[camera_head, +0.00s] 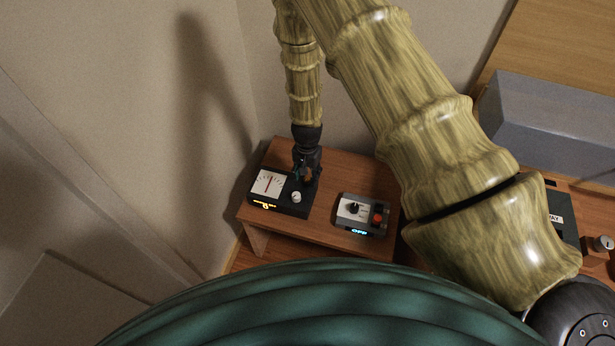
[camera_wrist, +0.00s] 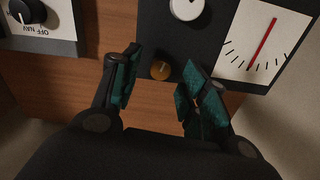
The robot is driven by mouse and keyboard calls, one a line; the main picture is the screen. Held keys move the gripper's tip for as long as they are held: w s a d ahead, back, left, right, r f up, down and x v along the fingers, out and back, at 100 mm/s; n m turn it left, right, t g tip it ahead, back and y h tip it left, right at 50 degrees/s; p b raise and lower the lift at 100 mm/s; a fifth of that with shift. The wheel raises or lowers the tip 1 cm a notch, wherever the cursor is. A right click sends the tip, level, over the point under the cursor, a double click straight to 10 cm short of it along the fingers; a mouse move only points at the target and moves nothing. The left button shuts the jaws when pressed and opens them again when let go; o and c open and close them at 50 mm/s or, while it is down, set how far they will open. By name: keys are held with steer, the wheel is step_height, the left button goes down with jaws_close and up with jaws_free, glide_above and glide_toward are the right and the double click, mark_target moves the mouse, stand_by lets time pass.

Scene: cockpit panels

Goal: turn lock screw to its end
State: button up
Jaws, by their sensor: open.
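The lock screw (camera_wrist: 160,70), a small round brass-coloured head with a slot, sits on the dark gauge panel near its edge, beside the white knob (camera_wrist: 186,7). My gripper (camera_wrist: 156,73) is open, with its teal-padded fingers on either side of the screw in the wrist view. Nothing is held. I cannot tell whether the fingertips touch the panel. In the head view my gripper (camera_head: 307,168) points down over the far right part of the gauge panel (camera_head: 284,207), largely covering the screw's area.
The panel has a white dial (camera_head: 268,183) with a red needle. A second box (camera_head: 362,214) with a black knob, a red button and a lit OFF display stands to the right on the wooden table (camera_head: 340,166). A grey box (camera_head: 550,120) is at the far right.

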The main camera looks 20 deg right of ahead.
mark_target(307, 179)
step_height(307, 179, up, 10)
stand_by(0.5)
steer(key=shift+r, duration=0.1)
steer(key=shift+s, duration=0.1)
steer(key=shift+f+n+b, duration=0.35)
steer(key=shift+f+n, duration=1.65)
steer(key=shift+n, duration=0.75)
steer(key=shift+f+n+b, duration=0.35)
steer(key=shift+f+n, duration=1.6)
steer(key=shift+n, duration=0.85)
steer(key=shift+f+n+b, duration=0.35)
steer(key=shift+f+n, duration=1.65)
steer(key=shift+n, duration=0.75)
jaws_close()
